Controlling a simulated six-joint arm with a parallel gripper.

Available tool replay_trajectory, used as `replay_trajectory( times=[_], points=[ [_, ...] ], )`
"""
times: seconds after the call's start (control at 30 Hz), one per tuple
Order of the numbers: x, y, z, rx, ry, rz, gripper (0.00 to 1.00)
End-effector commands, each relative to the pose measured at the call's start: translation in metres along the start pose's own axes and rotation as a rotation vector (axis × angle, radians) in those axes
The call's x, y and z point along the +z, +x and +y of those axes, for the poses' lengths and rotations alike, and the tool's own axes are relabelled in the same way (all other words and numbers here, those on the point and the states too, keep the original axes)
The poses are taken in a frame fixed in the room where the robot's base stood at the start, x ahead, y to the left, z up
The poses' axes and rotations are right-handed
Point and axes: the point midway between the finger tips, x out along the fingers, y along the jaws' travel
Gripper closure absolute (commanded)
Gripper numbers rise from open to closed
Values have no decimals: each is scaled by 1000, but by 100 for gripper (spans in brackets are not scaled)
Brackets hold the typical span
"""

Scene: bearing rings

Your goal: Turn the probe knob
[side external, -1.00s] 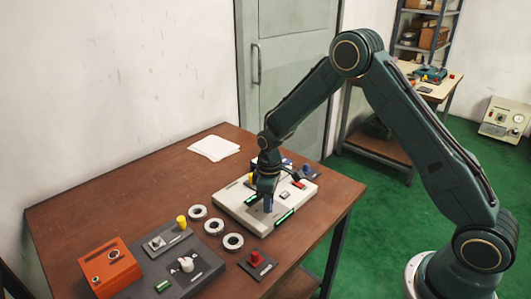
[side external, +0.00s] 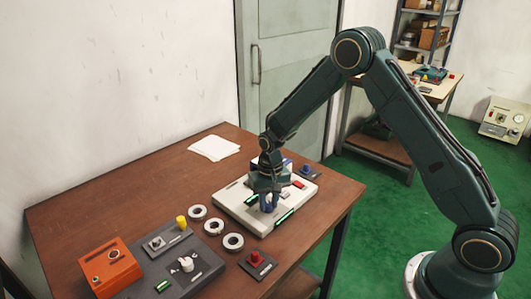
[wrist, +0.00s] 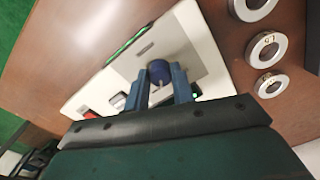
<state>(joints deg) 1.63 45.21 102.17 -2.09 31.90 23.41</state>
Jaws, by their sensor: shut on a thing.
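The probe knob (wrist: 159,69) is a dark blue round knob on the pale instrument panel (wrist: 199,38), seen in the wrist view. The panel also lies on the table in the side view (side external: 241,217). My gripper (wrist: 161,80) points down at the panel with its two blue fingers on either side of the knob, shut on it. In the side view my gripper (side external: 269,203) is low over the middle of the panel, and its fingers and wrist hide the knob there.
Several pale rings (side external: 213,227) lie left of the panel. A dark grey fixture (side external: 200,271) and an orange box (side external: 110,265) stand farther left. A red-button block (side external: 256,263) is near the front edge. White paper (side external: 214,148) lies at the back; wood around it is clear.

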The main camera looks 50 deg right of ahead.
Motion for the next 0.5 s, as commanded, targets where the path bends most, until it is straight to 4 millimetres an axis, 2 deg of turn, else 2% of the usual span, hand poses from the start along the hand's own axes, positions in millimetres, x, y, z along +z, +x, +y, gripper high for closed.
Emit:
replay_trajectory(
  times=[0.23,0.5],
  points=[
    [0,-1,-1,-1,135,5,98],
    [0,-1,-1,-1,186,7,98]
  ],
)
